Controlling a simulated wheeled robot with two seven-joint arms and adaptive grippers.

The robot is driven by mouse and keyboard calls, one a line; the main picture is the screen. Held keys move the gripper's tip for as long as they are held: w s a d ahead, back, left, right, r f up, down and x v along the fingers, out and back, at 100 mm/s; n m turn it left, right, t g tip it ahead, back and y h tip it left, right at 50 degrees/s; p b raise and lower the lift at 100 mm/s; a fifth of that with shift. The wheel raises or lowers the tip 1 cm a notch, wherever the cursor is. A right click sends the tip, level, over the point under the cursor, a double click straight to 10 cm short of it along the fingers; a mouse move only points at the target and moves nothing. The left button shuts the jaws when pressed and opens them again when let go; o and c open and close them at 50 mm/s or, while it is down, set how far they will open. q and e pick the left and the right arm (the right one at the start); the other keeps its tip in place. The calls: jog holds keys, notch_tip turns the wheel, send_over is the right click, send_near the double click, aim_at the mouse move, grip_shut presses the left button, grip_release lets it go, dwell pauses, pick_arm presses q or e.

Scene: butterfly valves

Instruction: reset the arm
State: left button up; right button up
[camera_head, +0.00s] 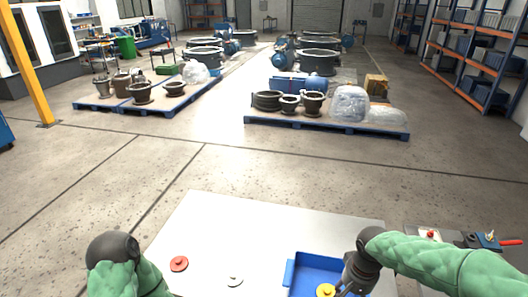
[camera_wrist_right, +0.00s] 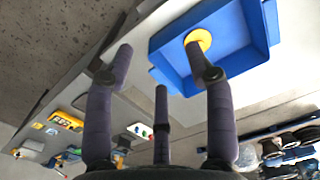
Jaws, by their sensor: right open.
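A blue tray (camera_head: 318,262) lies on the pale table, and it fills the top of the right wrist view (camera_wrist_right: 242,58). A yellow round piece (camera_head: 326,291) is in the tray; the right wrist view shows it too (camera_wrist_right: 203,38). My right gripper (camera_wrist_right: 160,68) is open, with its dark fingers spread and nothing between them. It is at the tray, close to the yellow piece; whether it touches is unclear. A red disc (camera_head: 179,263) and a whitish disc (camera_head: 235,281) lie on the table left of the tray. My left arm shows at the lower left, its gripper out of view.
The table (camera_head: 260,222) is bare behind the discs. Red-handled valve parts (camera_head: 490,241) lie at its right side, partly behind my right arm. Blue pallets (camera_head: 325,127) with valves and wrapped goods stand beyond open floor (camera_head: 130,165). Orange shelving (camera_head: 470,65) is at right.

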jog(key=a+f+n+y+b, duration=0.1)
jog(key=a+f+b, duration=0.25)
jog(key=f, duration=0.65)
jog(key=a+f+y+b, duration=0.25)
jog(key=a+f, duration=0.25)
jog(key=f, duration=0.6)
pick_arm(q)
notch_tip(320, 180, down, 14)
jog(key=b, duration=0.7)
jog(key=shift+w+r, duration=0.25)
jog(key=shift+w, duration=0.1)
pick_arm(e)
jog(key=s+a+f, duration=0.2)
jog(key=s+f, duration=0.3)
jog(key=f, duration=0.5)
jog(key=s+a+f, duration=0.3)
jog(key=s+f, duration=0.2)
jog(key=f, duration=0.5)
jog(key=shift+s+a+f, duration=0.15)
jog(key=shift+s+f, duration=0.15)
